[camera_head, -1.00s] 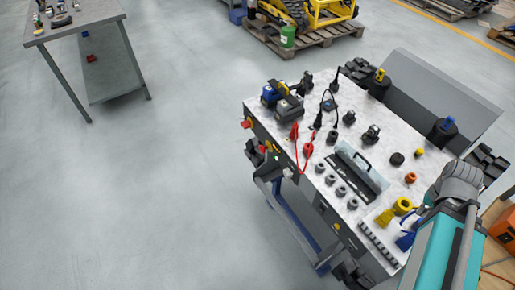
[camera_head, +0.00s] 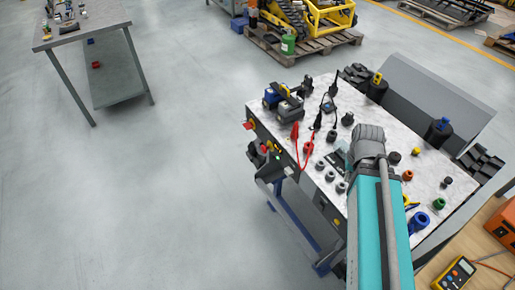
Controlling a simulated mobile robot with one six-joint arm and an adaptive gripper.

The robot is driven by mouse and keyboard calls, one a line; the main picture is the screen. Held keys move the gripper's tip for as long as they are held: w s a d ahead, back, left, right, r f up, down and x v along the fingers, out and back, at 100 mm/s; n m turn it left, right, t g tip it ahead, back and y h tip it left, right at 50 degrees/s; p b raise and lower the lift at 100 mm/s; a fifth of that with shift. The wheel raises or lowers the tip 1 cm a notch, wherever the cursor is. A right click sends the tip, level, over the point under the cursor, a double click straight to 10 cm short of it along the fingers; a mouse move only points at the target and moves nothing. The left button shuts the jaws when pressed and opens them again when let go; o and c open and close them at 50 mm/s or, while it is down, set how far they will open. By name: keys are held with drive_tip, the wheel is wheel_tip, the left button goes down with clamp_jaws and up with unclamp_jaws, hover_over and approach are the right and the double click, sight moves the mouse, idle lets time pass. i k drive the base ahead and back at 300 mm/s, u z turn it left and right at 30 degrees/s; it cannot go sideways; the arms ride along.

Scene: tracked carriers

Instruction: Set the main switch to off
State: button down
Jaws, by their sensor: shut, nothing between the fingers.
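The grey workbench (camera_head: 460,183) carries fittings along its dark front face. A small red part (camera_head: 249,126) sticks out at the far end of that face, and yellow and red details (camera_head: 277,146) show further along it. They are too small for me to tell which is the main switch or how it is set. A dark fitting with a green light (camera_head: 277,158) juts from the front. My teal arm link and its grey joint cross in front of the near half of the bench. My gripper cannot be made out and seems hidden behind the arm.
Red leads (camera_head: 295,131), several grey knobs, black parts and a blue ring (camera_head: 419,220) lie on the bench top. A yellow meter (camera_head: 455,273) lies at the lower right. Another table (camera_head: 85,25) stands at the upper left. The floor left of the bench is clear.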

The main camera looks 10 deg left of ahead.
sight(248, 126)
drive_tip(key=u, duration=0.6)
drive_tip(key=k, duration=0.9)
drive_tip(key=u, duration=0.1)
drive_tip(key=i, duration=0.95)
drive_tip(key=z, duration=0.05)
